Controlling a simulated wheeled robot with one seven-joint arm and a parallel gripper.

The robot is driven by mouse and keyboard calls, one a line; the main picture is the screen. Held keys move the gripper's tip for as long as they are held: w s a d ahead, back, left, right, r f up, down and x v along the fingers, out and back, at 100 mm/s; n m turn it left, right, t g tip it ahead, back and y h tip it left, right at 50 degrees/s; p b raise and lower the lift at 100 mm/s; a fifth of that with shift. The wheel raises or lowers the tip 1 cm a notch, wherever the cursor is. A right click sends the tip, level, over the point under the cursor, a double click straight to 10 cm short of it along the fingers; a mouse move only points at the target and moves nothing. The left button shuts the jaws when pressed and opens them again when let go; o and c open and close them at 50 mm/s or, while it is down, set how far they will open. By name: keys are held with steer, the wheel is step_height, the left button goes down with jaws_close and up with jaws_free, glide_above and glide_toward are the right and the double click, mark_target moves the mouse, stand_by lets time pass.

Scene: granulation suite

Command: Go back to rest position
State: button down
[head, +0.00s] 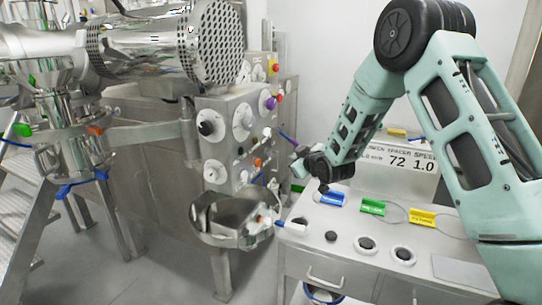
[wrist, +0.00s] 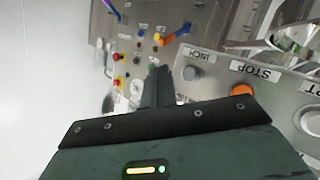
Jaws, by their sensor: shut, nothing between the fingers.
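My gripper (head: 297,165) is at the end of my pale green arm, near the middle of the head view. It hangs in front of the machine's control panel (head: 228,130), above the left end of the white worktop (head: 300,235). In the wrist view my gripper's dark fingers (wrist: 158,88) are together, with nothing between them. They point toward the panel with its coloured buttons and appear apart from it. I cannot tell the exact gap to the panel.
A steel bowl-shaped vessel (head: 235,218) stands left of the worktop. Blue (head: 333,199), green (head: 373,207) and yellow (head: 422,218) tagged pieces lie on the worktop. An orange stop button (wrist: 242,90) shows in the wrist view.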

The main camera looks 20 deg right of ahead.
stand_by(0.4)
steer(key=s+a+r+g+y, duration=0.25)
steer(key=s+a+g, duration=0.45)
steer(key=s+a, duration=1.15)
steer(key=s+a+n+g+h, duration=0.2)
steer(key=s+a+g, duration=0.2)
steer(key=s, duration=2.4)
steer(key=g, duration=0.3)
steer(key=shift+s+g, duration=0.3)
steer(key=shift+s, duration=0.1)
